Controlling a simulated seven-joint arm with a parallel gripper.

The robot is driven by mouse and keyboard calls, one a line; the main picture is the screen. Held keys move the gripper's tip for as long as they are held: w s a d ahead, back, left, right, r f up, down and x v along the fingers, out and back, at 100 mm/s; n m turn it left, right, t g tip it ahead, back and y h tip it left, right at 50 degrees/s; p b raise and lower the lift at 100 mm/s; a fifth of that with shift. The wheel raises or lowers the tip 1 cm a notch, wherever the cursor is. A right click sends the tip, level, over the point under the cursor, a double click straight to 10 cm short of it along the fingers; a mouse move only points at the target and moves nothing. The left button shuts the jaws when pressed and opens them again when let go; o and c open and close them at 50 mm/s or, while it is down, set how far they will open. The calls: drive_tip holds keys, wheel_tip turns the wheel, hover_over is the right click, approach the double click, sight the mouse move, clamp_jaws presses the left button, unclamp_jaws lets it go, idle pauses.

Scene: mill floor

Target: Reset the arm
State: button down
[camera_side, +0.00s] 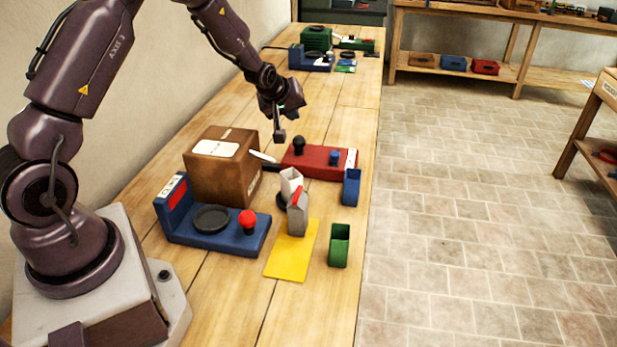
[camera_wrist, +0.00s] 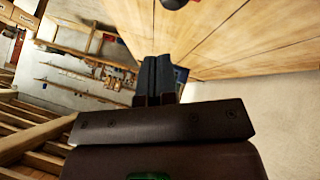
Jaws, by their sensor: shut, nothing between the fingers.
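My gripper (camera_side: 280,138) hangs above the wooden table (camera_side: 345,125), near the back edge of a red base with a black knob (camera_side: 322,161). Its fingers are shut with nothing between them. In the wrist view my gripper's dark fingers (camera_wrist: 155,62) lie side by side, with the table (camera_wrist: 235,45) and the room behind them. I cannot tell from the side view exactly how high the fingertips are above the table.
A cardboard box (camera_side: 222,168), a blue base with a red knob (camera_side: 215,232), a grey-and-white carton (camera_side: 298,215), a yellow mat (camera_side: 281,263), a blue bin (camera_side: 351,187) and a green bin (camera_side: 339,246) crowd the near table. The table beyond my gripper is mostly clear.

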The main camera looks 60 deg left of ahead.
drive_tip(key=s+d+r+m+h, duration=0.1)
drive_tip(key=s+d+r+m, duration=0.5)
drive_tip(key=s+d+r, duration=0.4)
drive_tip(key=s+d+r+m+g+h, duration=0.1)
drive_tip(key=s+d+r+m, duration=0.6)
drive_tip(key=s, duration=1.1)
drive_tip(key=d+r+h, duration=0.1)
drive_tip(key=d+r, duration=0.2)
drive_tip(key=d, duration=0.2)
drive_tip(key=shift+s+d+r+g+h, duration=0.3)
drive_tip(key=shift+s, duration=0.05)
